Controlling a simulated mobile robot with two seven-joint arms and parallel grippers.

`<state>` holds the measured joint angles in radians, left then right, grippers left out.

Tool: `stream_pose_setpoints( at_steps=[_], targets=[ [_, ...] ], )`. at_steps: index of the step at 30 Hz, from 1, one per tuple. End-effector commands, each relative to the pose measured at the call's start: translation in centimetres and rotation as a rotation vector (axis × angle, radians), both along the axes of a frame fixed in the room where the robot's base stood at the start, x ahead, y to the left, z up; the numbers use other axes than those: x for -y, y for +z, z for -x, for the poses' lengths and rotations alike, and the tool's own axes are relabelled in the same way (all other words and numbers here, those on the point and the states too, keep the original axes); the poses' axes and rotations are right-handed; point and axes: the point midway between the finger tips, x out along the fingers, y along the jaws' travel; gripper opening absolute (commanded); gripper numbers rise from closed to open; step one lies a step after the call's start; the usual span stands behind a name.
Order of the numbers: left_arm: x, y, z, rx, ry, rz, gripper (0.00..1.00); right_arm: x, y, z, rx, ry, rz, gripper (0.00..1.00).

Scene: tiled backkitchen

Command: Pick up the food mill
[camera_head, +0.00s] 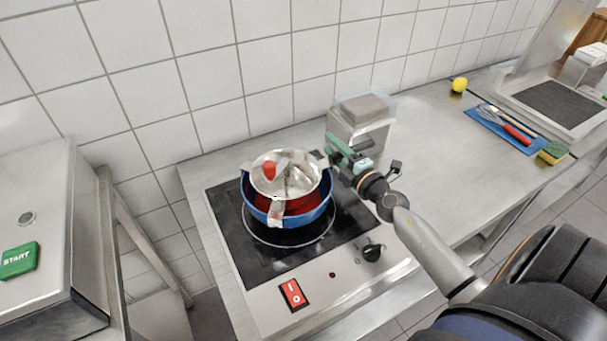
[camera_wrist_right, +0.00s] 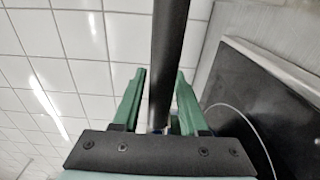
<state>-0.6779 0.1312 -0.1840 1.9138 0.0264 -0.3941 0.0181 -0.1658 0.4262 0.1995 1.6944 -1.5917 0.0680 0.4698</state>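The food mill (camera_head: 287,176) is a shiny metal bowl with a red knob on top. It sits over a blue pot (camera_head: 327,192) on the black cooktop. My right gripper (camera_head: 338,155) is at its right side, by the handle. In the right wrist view, a long black handle (camera_wrist_right: 168,55) passes between the green fingers of my right gripper (camera_wrist_right: 160,72). Gaps show beside the handle, so the fingers look open around it, not clamped. The end of the handle is hidden by the gripper. My left gripper is not in view.
A clear container (camera_head: 362,122) stands just behind my right gripper. The cooktop (camera_head: 250,246) has a red switch and black knob in front. The counter between is clear.

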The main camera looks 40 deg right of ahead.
Motion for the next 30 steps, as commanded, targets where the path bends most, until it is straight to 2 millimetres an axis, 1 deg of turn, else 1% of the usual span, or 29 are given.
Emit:
stream_pose_setpoints(
  at_steps=[1, 9, 11, 30],
  targets=[
    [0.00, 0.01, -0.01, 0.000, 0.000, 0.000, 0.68, 0.01, 0.00, 0.01, 0.000, 0.000, 0.000, 0.36],
    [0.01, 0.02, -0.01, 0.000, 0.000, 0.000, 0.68, 0.01, 0.00, 0.02, 0.000, 0.000, 0.000, 0.06],
    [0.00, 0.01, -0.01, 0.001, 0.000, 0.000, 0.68, 0.01, 0.00, 0.02, 0.000, 0.000, 0.000, 0.00],
    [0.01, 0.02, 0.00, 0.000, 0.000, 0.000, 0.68, 0.00, -0.02, 0.03, 0.000, 0.000, 0.000, 0.00]
  ],
)
